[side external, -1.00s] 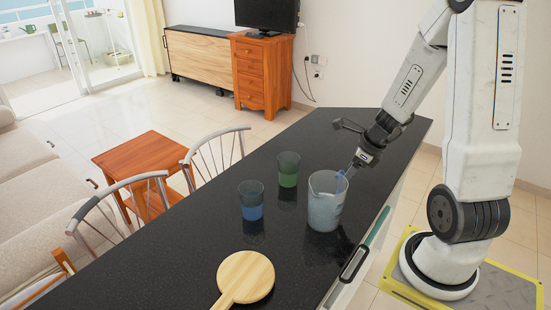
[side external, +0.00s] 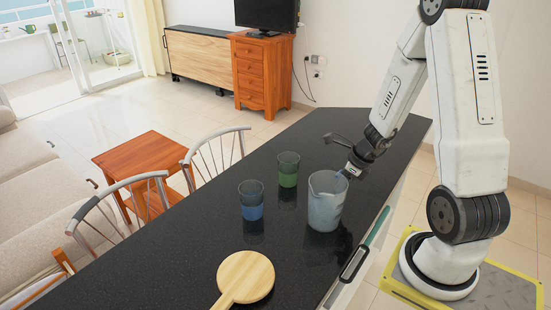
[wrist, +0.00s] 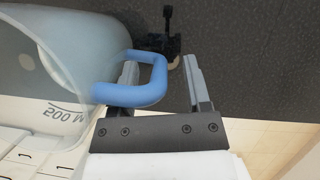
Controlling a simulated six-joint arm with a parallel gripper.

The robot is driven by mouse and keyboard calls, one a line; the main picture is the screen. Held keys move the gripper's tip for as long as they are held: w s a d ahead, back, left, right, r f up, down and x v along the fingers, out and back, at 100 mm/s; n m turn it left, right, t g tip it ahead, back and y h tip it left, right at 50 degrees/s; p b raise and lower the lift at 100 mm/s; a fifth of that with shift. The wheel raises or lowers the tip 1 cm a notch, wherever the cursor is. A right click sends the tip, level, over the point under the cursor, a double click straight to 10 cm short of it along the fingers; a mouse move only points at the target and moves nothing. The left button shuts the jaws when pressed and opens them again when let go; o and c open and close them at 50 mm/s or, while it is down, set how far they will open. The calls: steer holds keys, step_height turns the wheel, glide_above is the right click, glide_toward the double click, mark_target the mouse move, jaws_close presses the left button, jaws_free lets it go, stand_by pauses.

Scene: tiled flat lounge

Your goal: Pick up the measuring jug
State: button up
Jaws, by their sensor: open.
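The measuring jug (side external: 326,205) is a translucent, pale vessel standing upright on the black countertop (side external: 150,258). In the wrist view the jug (wrist: 45,75) fills the left side, with its blue handle (wrist: 158,75) reaching between my fingers. My gripper (side external: 349,172) is open at the handle side of the jug. In the wrist view my gripper (wrist: 162,78) has its left finger by the handle's opening, partly hidden by the handle, and its right finger outside it. Contact with the handle cannot be told.
A blue-tinted glass (side external: 251,201) and a green-tinted glass (side external: 288,170) stand left of the jug. A round wooden board (side external: 245,276) lies near the front. Two chairs (side external: 216,150) stand along the far left side.

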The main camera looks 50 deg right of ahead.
stand_by(0.4)
jaws_close()
stand_by(1.3)
